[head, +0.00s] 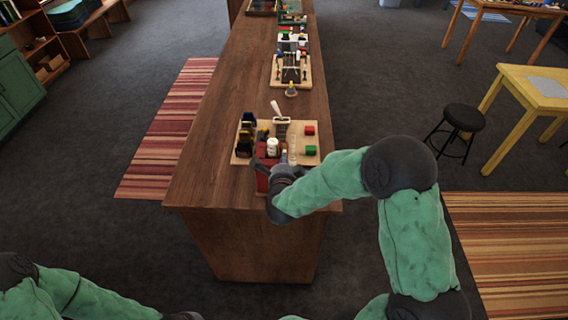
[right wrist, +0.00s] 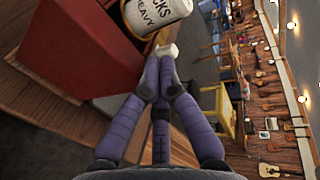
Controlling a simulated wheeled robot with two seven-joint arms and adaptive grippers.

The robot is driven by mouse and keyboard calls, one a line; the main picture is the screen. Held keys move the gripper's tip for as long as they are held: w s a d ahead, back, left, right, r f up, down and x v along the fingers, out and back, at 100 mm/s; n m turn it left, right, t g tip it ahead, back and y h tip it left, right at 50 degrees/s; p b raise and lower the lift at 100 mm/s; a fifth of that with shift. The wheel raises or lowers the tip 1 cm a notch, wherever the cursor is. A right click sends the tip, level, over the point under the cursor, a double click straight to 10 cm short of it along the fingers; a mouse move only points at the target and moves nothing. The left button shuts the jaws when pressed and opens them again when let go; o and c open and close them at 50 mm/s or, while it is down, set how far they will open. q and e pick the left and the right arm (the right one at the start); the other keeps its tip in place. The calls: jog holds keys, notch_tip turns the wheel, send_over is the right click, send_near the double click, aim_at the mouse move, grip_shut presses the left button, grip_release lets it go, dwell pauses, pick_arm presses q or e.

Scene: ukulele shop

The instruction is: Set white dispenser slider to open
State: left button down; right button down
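The white dispenser (head: 272,146), a white can with dark lettering that includes "HEAVY", stands on a light wooden board at the near end of the counter. In the right wrist view the can (right wrist: 158,12) sits at the top, beside a red box (right wrist: 65,50). A small white knob (right wrist: 166,50), possibly the slider, shows at my right fingertips. My right gripper (right wrist: 161,84) has its purple fingers drawn together, with nothing visible held between them. I cannot tell whether the tips touch the knob. In the head view the right gripper (head: 270,168) is beside the red box.
The wooden board (head: 309,131) also bears dark holders (head: 245,136), a red block (head: 309,130) and a green block (head: 310,150). More gear stands farther along the counter (head: 227,110). A black stool (head: 464,116) and yellow table stand to the right.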

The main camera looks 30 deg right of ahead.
aim_at(285, 152)
jog(key=b+x, duration=0.1)
jog(key=x, duration=0.1)
jog(key=r+b+x, duration=0.1)
jog(key=x, duration=0.1)
jog(key=shift+w+d, duration=0.1)
jog(key=shift+r, duration=0.2)
dwell(0.3)
